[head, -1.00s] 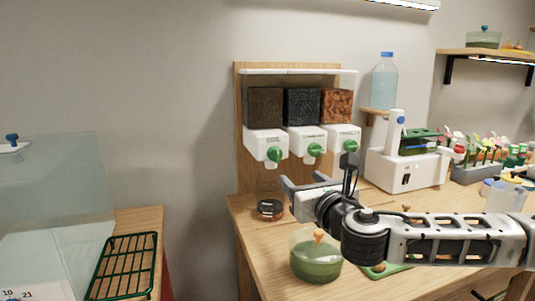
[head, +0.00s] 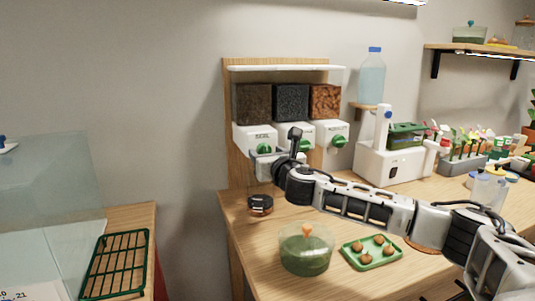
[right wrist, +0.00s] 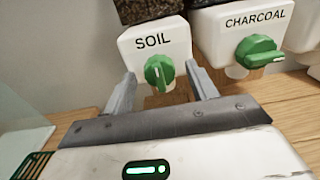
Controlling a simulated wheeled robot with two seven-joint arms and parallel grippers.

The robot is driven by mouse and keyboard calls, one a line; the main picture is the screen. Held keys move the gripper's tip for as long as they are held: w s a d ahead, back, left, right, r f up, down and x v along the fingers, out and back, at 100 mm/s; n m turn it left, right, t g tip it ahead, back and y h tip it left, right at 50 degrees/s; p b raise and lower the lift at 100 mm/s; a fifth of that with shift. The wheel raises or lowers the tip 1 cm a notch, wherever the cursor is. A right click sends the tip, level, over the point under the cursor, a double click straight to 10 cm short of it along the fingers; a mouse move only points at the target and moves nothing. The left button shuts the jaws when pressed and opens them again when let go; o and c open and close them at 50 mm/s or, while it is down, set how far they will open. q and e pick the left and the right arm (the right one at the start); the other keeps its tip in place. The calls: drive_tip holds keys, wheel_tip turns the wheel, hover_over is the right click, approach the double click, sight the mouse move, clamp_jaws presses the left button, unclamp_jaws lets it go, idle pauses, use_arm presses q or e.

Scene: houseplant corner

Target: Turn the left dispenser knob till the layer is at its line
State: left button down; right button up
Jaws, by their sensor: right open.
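The left dispenser, labelled SOIL (right wrist: 152,42), is a white housing under a clear bin of dark brown soil (head: 254,103). Its green knob (right wrist: 159,71) has its grip ridge close to upright. My right gripper (right wrist: 160,79) is open, its two fingers on either side of the knob, with gaps visible on both sides. In the head view my right gripper (head: 266,164) is in front of the left dispenser, partly covering its lower part. A small round jar with a dark rim (head: 260,205) stands on the table below. I cannot make out a layer or a line. My left gripper is not in view.
The charcoal dispenser knob (right wrist: 258,51) is close to the right of my right gripper. A lidded green jar (head: 305,252) and a green tray of brown balls (head: 370,254) stand on the table. A white machine (head: 392,163) is further right.

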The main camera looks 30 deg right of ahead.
drive_tip(key=shift+c, duration=0.3)
drive_tip(key=c, duration=0.9)
